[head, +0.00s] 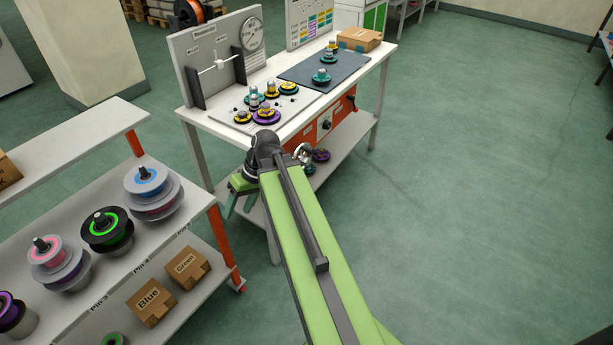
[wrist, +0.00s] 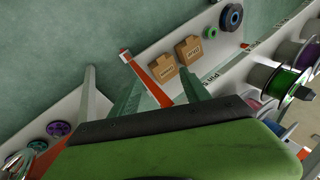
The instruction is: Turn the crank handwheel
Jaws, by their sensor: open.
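A shiny metal wheel (head: 304,154), which looks like the crank handwheel, shows at the front of the white workbench (head: 186,114), partly hidden behind my arm. A shiny metal part, likely the same wheel, shows at the lower left edge of the wrist view (wrist: 20,160). My green gripper (head: 238,206) is left of the wheel, near the bench's front left corner, and points downward. In the wrist view its two fingers (wrist: 160,92) are spread apart with nothing held. The gripper is apart from the wheel.
A shelf rack (head: 115,135) with spools and boxes labelled Blue (head: 150,302) and Green (head: 187,268) stands close on the left. Small spools lie on the bench top, and a purple one (head: 320,155) on its lower shelf. Open floor (head: 480,200) lies to the right.

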